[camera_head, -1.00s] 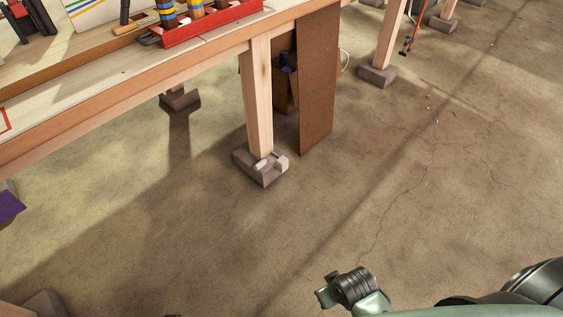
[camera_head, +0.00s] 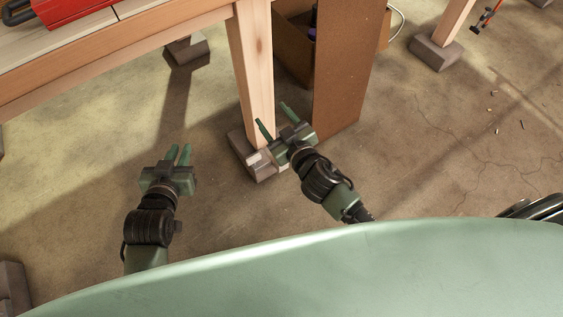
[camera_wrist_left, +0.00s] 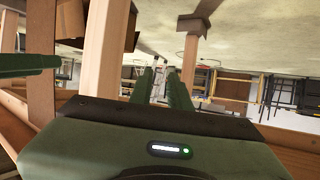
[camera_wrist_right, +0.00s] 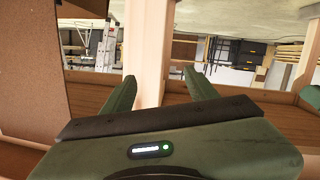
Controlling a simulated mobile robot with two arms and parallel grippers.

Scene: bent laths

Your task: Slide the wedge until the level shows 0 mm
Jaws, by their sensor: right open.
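The workbench leg (camera_head: 253,80) stands on a grey-brown foot block (camera_head: 239,143). A small pale piece (camera_head: 253,158) at the leg's base may be the wedge; my right gripper partly covers this spot. My right gripper (camera_head: 277,118) is open, its fingers spread in front of the leg's lower end; in the right wrist view the leg (camera_wrist_right: 147,50) shows between and beyond them. My left gripper (camera_head: 179,153) is left of the foot block, clear of it, with its fingers close together, a narrow gap and nothing seen between them. No level can be made out.
A brown board (camera_head: 350,70) stands upright just right of the leg, close to my right gripper. A cardboard box (camera_head: 292,45) is behind it. Another leg's block (camera_head: 436,52) is at the right. The floor left of the leg is open.

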